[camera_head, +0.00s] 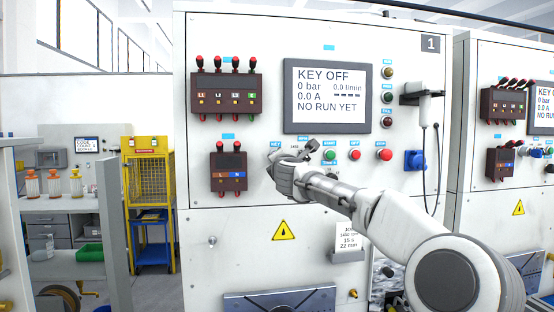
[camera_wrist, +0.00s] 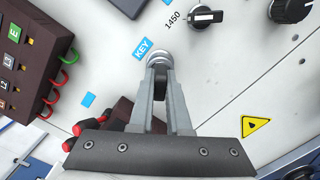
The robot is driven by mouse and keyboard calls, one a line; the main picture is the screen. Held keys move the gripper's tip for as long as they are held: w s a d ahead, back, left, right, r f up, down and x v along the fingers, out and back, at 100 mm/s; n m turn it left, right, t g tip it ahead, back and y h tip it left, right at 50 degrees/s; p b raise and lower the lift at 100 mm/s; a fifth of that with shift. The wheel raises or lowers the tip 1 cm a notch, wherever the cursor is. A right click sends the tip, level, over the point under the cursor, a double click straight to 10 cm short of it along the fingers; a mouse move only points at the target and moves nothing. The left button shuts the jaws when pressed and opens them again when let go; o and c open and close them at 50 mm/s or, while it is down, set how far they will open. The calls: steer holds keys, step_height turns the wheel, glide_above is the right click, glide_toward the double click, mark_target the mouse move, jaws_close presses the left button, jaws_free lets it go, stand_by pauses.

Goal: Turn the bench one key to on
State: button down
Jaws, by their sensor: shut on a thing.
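Bench one is the white panel with the dark "1" plate (camera_head: 430,44). Its screen (camera_head: 330,95) reads KEY OFF, 0 bar, 0.0 A, NO RUN YET. In the wrist view, the round metal key switch (camera_wrist: 159,57) sits beside its blue KEY label (camera_wrist: 143,48). My gripper (camera_wrist: 160,82) is shut on the black key (camera_wrist: 159,79), with the fingertips close against the switch. In the head view my gripper (camera_head: 279,170) is at the panel just below the KEY label (camera_head: 275,144) and hides the key and its switch.
Right of the key are a 1450 selector (camera_wrist: 205,17), a green button (camera_head: 330,154) and red buttons (camera_head: 384,154). Left is a dark terminal block (camera_head: 229,172) with red plugs. A probe with a cable (camera_head: 428,106) hangs at right. A second bench (camera_head: 464,150) stands further right.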

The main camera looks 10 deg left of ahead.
steer(key=shift+f+m+b, duration=0.1)
steer(key=shift+m+b, duration=0.5)
steer(key=shift+m, duration=1.1)
steer(key=shift+m+b, duration=0.6)
steer(key=shift+m, duration=0.2)
steer(key=shift+r+m+b, duration=0.2)
steer(key=shift+m+b, duration=0.1)
steer(key=shift+m, duration=0.8)
steer(key=c, duration=0.8)
jaws_free()
steer(key=shift+s, duration=0.1)
